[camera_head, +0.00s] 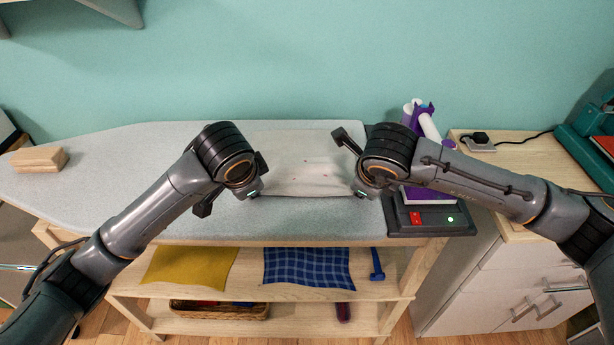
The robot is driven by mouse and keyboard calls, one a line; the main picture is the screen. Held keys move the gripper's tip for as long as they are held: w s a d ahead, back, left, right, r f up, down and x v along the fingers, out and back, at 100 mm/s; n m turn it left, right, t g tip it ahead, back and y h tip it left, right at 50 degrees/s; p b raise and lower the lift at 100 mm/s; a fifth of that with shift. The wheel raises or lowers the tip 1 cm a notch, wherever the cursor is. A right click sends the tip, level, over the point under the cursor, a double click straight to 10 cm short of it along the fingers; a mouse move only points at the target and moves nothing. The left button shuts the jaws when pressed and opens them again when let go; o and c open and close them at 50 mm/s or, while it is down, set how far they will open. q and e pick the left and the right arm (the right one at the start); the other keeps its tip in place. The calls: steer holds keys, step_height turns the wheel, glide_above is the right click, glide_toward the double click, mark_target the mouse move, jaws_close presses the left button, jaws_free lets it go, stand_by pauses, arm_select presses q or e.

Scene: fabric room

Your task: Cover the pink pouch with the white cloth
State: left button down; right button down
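The white cloth (305,178) lies on the grey ironing board, roughly spread out, with slight folds in its middle. The pink pouch is not seen as a whole; only small reddish specks show around the middle of the cloth, and I cannot tell if they belong to it. My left gripper (250,194) is at the cloth's front left corner. My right gripper (361,193) is at its front right corner. Both are low at the cloth's edge, but the fingers are too small and too hidden by the wrists to tell whether they grip it.
The grey ironing board (110,165) has free room at left, with a wooden block (38,159) at its far end. A dark device (430,218) with a red switch and purple-and-white items (421,118) stand at right. Yellow (190,266) and blue checked (308,267) cloths lie on the shelf below.

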arm_select(q)
steer(key=c, duration=1.2)
jaws_free()
arm_select(e)
steer(key=c, duration=1.2)
jaws_free()
arm_select(q)
steer(key=v, duration=1)
steer(key=shift+s+r, duration=0.15)
steer(key=shift+s, duration=0.45)
arm_select(e)
steer(key=v, duration=1.1)
steer(key=shift+s+f, duration=0.25)
steer(key=shift+s, duration=0.1)
arm_select(q)
steer(key=shift+s, duration=0.1)
arm_select(e)
steer(key=shift+s+f, duration=0.1)
